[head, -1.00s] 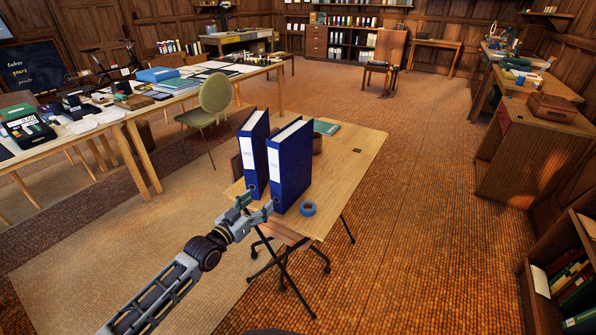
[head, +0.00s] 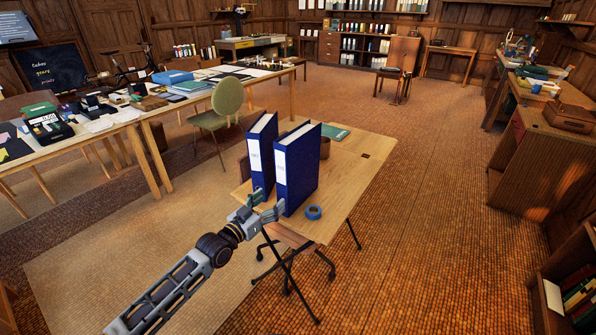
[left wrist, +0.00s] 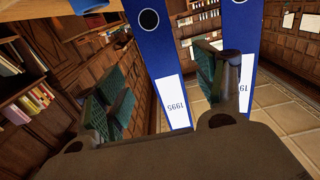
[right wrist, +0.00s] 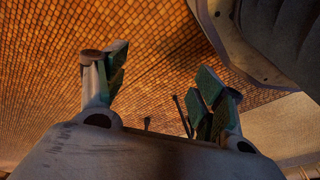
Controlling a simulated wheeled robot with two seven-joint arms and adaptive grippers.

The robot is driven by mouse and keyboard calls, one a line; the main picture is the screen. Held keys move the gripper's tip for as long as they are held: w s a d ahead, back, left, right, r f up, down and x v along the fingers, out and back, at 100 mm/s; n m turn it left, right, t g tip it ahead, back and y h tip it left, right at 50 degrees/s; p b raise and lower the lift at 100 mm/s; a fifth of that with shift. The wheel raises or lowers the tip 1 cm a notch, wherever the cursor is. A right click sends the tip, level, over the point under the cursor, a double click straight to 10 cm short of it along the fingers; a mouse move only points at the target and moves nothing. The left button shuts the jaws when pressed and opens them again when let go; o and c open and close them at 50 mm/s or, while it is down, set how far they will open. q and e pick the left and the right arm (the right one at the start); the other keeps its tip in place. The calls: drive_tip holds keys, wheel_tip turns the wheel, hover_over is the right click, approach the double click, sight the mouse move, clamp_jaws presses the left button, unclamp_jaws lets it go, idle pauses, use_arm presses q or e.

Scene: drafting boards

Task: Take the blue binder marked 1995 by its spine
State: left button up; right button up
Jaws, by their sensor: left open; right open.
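Two blue binders stand upright side by side on a small wooden table (head: 349,172), spines toward me. The right one (head: 304,165) is the binder marked 1995; its label reads upside down in the left wrist view (left wrist: 172,103). The other blue binder (head: 264,150) stands just left of it; its label is partly hidden by a finger in the left wrist view (left wrist: 243,35). My left gripper (head: 268,203) is open at the low spine of the 1995 binder, one finger on each side. I cannot tell if they touch it. My right gripper (right wrist: 162,72) is open and empty above the floor.
A blue tape roll (head: 313,212) lies right of the 1995 binder. A green book (head: 335,131) lies behind the binders. The table's right side is mostly clear. A green chair (head: 226,103) stands behind the table, with a long cluttered table (head: 153,112) at left.

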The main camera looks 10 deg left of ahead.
sight(282, 191)
use_arm(q)
drive_tip(key=shift+x, duration=1)
drive_tip(key=shift+b+x, duration=0.3)
drive_tip(key=shift+x, duration=2.3)
use_arm(e)
drive_tip(key=r, duration=0.3)
drive_tip(key=shift+s+a+r, duration=0.2)
drive_tip(key=shift+s+a, duration=0.1)
drive_tip(key=shift+a, duration=0.1)
use_arm(q)
drive_tip(key=shift+w+b, duration=0.15)
drive_tip(key=shift+b, duration=0.15)
